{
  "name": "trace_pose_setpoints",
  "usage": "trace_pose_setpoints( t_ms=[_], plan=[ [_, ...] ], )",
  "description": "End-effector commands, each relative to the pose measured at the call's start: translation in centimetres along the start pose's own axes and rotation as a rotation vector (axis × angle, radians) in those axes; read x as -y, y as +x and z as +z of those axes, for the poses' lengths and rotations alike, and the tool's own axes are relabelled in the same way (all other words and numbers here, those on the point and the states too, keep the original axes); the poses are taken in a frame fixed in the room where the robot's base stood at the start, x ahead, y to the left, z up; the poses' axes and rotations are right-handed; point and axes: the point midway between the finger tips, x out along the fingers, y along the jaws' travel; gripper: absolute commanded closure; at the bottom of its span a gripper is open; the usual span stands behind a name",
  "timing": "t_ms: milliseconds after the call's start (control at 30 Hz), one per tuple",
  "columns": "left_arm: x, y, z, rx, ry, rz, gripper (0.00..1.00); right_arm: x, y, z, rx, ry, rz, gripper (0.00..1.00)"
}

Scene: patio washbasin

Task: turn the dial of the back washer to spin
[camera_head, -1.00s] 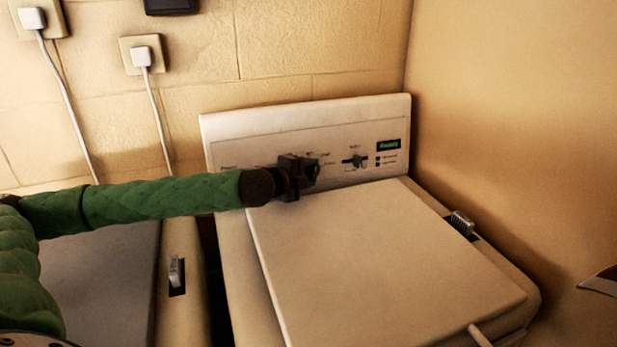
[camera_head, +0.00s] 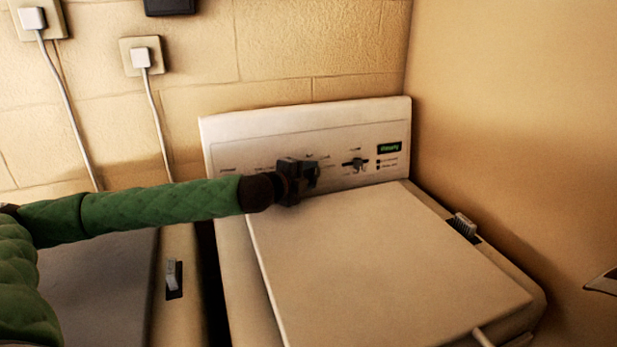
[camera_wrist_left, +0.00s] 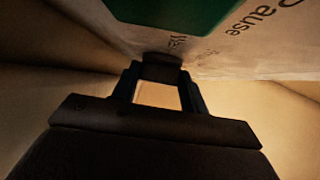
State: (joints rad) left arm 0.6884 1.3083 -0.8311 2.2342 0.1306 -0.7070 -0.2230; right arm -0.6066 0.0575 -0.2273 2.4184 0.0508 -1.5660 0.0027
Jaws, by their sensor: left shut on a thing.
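The back washer (camera_head: 390,270) is off-white, with a raised control panel (camera_head: 300,122) at its rear and its lid closed. My left gripper (camera_head: 312,178) is at the middle of the panel, its jaws shut on a dark dial. In the head view the gripper hides that dial and some of the printing around it. In the left wrist view the gripper (camera_wrist_left: 160,88) has its fingertips against a dark knob (camera_wrist_left: 162,66) by the printed panel. The dial's setting cannot be read.
A second dark dial (camera_head: 355,163) and a small green-lit display (camera_head: 389,148) are on the panel, right of the gripper. Another machine (camera_head: 100,285) stands left, under my arm. Walls close in behind and right.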

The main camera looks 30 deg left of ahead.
Motion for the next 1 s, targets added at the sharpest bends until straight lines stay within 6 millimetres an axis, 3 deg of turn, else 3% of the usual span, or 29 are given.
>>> trace_pose_setpoints(
  t_ms=[33,133,567,1000],
  plan=[
    [-0.3,0.0,-0.1,-0.001,-0.001,0.005,0.54,0.0,0.0,0.0,0.001,0.000,0.000,1.00],
    [-0.3,0.0,-0.1,-0.001,-0.001,0.004,0.35,0.0,0.0,0.0,0.002,-0.001,0.000,1.00],
    [-0.2,-0.7,0.1,0.001,0.000,0.002,0.35,0.1,0.2,-0.2,-0.008,0.002,-0.004,1.00],
    [-0.4,-6.0,0.1,0.001,0.001,0.003,0.35,1.7,3.2,-0.7,-0.062,-0.014,-0.045,1.00]
  ],
)
